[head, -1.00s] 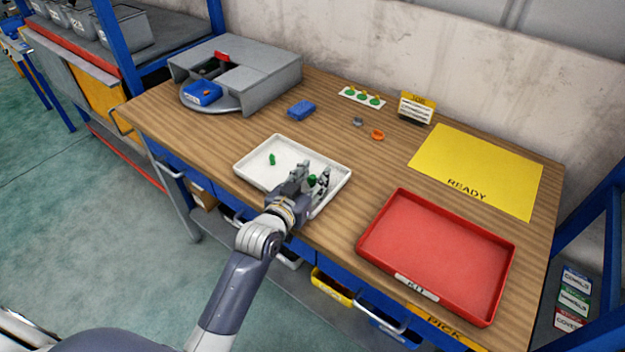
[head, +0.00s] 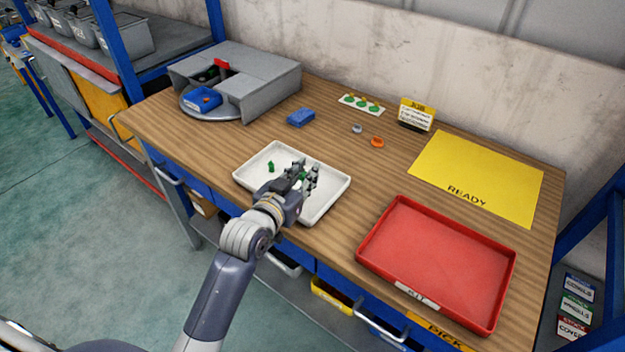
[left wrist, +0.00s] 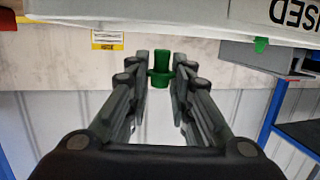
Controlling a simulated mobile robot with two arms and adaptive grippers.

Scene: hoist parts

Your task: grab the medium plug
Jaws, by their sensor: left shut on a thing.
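A green plug (left wrist: 160,68) with a wider collar sits between the fingertips of my left gripper (left wrist: 160,75) in the left wrist view, and the fingers are shut on it. In the head view my left gripper (head: 306,179) is over the right part of the white tray (head: 252,184), and its fingers partly hide the plug. Another green plug (head: 271,166) stands in the left part of the tray, apart from the gripper. It also shows in the left wrist view (left wrist: 261,45). I cannot tell which plug is the medium one. My right gripper is not in view.
A red KIT tray (head: 385,215) stands to the right, near the front edge. A yellow READY mat (head: 480,170) lies behind it. A blue block (head: 301,117), a grey ring (head: 357,128) and an orange ring (head: 377,141) lie farther back. A grey housing (head: 255,75) stands back left.

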